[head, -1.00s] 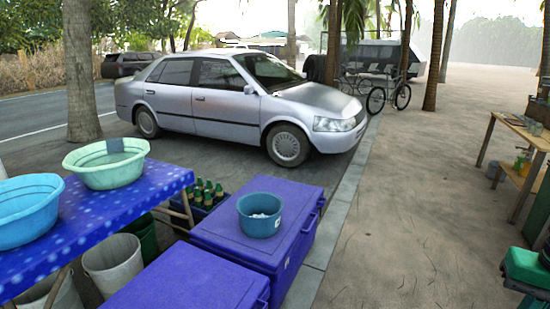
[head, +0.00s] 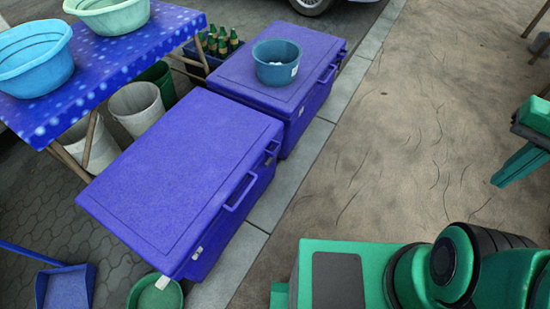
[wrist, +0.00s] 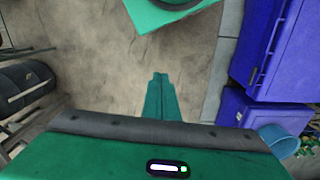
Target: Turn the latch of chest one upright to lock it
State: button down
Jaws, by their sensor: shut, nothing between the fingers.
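Two blue chests stand in a row in the head view, a near chest (head: 180,165) and a far chest (head: 240,75), lids shut. I cannot tell which is chest one. The near chest has a side handle (head: 238,192) and a small blue fitting (head: 271,153) close to its far front corner. The latch and its angle are too small to read. My gripper (wrist: 159,76) is shut and empty, pointing over bare ground in the wrist view, apart from the chests. The near chest (wrist: 265,45) and far chest (wrist: 262,108) are on that view's right.
A blue basin (head: 276,66) sits on the far chest. A green bowl (head: 155,296) is at the near chest's corner. The sandy ground (head: 370,170) to the right is open.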

aim_at(268, 163)
jog(key=u, duration=1.25)
jog(key=k, duration=1.15)
jog(key=z, duration=0.9)
jog(key=i, duration=1)
jog(key=u, duration=0.05)
